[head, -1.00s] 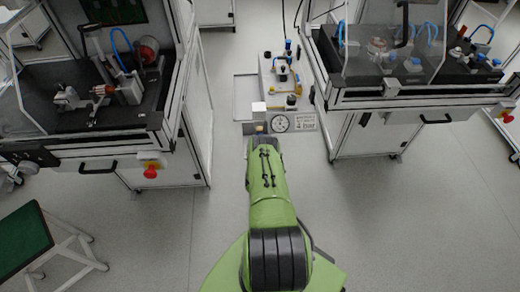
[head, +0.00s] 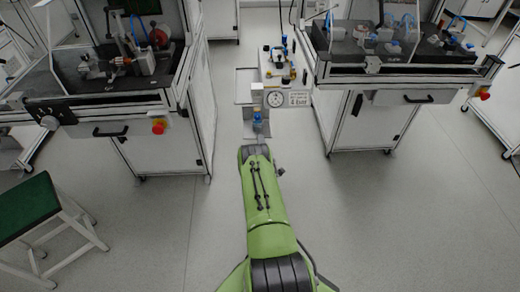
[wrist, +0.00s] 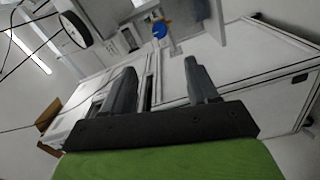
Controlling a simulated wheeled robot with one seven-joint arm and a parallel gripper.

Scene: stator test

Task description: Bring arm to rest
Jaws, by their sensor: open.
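My gripper (wrist: 160,78) shows in the wrist view with its two dark fingers spread apart and nothing between them. The wrist view is tilted, with a white cabinet (wrist: 235,65) beyond the fingers. In the head view my green arm (head: 265,195) reaches forward from the bottom centre, into the gap between two workstations. The fingers cannot be made out there.
A left workstation (head: 105,105) and a right workstation (head: 400,70) stand on either side of the arm. A small station with a round dial (head: 275,99) stands ahead. A green-topped stool (head: 28,208) is at left. The floor (head: 380,220) at right is clear.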

